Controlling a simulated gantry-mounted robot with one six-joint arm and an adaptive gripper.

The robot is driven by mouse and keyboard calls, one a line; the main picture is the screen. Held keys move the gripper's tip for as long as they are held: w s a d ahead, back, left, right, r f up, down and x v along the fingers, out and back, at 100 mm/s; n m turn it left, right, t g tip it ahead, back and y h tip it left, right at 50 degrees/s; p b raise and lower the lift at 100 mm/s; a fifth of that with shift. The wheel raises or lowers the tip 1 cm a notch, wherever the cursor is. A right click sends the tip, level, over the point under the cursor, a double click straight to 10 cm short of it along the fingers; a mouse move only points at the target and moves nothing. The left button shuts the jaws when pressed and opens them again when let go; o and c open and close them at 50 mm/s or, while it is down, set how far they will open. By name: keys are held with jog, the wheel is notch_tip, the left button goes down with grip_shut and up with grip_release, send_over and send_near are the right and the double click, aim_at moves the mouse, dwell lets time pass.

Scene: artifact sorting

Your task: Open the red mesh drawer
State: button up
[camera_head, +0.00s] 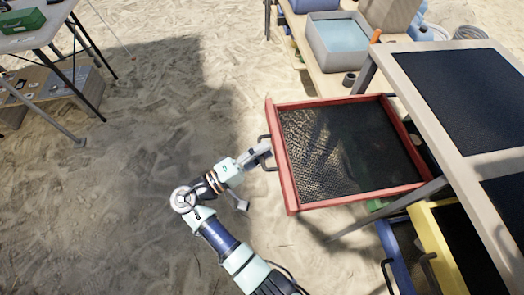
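The red mesh drawer (290,186) is a red frame around a dark mesh floor, and it stands pulled well out to the left from under the grey-framed table. Its black handle (264,139) is on the left side of the frame. My gripper (262,150) is at this handle, at the end of my arm that comes up from the bottom of the picture. The fingertips are small and partly hidden against the handle, so I cannot tell whether they are shut on it.
The grey-framed table (437,112) with dark panels is at the right. A blue drawer (397,262) and a yellow drawer (437,250) sit below it. A bench with a grey basin (340,42) stands behind.

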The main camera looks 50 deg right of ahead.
jog(key=shift+a, duration=0.1)
jog(key=v, duration=0.7)
jog(key=shift+a, duration=0.2)
dwell(0.3)
